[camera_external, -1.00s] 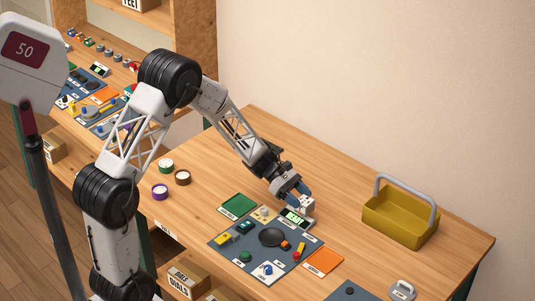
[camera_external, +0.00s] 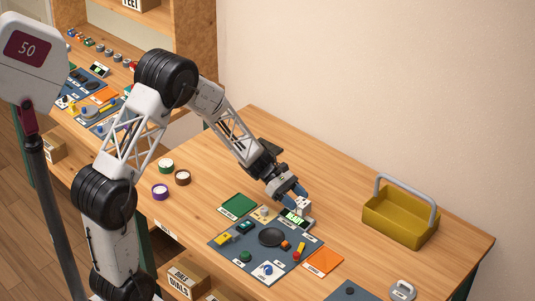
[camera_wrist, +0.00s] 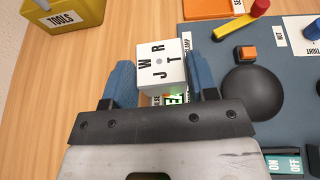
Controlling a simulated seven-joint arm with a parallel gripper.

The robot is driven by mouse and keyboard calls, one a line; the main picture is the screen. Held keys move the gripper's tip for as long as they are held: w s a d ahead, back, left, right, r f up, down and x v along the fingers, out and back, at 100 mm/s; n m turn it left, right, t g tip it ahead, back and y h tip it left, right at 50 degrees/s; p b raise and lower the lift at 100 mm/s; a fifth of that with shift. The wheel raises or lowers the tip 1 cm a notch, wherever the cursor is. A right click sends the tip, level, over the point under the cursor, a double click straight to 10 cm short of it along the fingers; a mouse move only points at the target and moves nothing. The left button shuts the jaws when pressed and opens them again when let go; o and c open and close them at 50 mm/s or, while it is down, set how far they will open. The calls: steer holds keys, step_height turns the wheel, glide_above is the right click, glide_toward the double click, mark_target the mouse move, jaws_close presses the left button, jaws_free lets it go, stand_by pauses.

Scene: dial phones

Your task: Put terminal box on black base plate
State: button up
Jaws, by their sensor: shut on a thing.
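The terminal box appears to be the white cube (camera_wrist: 160,66) with black letters J, W, R and T. It sits between the blue fingers of my gripper (camera_wrist: 163,72), which is shut on it. In the external view the box (camera_external: 303,206) is at the fingertips, just above or beside a green-lit display (camera_external: 294,219); I cannot tell whether they touch. The round black piece (camera_external: 271,237), taken as the black base plate, lies on the blue-grey mat to the lower left of the box. It also shows in the wrist view (camera_wrist: 252,94) and looks empty.
The mat (camera_external: 240,254) holds several small coloured parts around the black piece. A green square (camera_external: 239,206) and an orange square (camera_external: 323,262) flank it. A yellow toolbox (camera_external: 399,220) stands to the right. Wood behind the gripper is clear.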

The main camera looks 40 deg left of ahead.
steer(key=w+a+n+t, duration=0.2)
steer(key=a, duration=1.3)
steer(key=w+a+r+n+t, duration=0.1)
steer(key=w+a+t, duration=0.1)
steer(key=a, duration=1.4)
steer(key=shift+r+n+y, duration=0.15)
steer(key=shift+n+y, duration=0.25)
steer(key=w+a, duration=0.1)
steer(key=w, duration=0.4)
steer(key=w+a+f, duration=0.1)
steer(key=w+a, duration=0.1)
steer(key=w, duration=0.3)
steer(key=w+a, duration=0.1)
steer(key=w, duration=0.4)
steer(key=shift+w+a+f, duration=0.1)
steer(key=shift+a+f, duration=0.15)
steer(key=shift+a, duration=0.05)
steer(key=shift+f, duration=1.75)
steer(key=shift+f, duration=0.15)
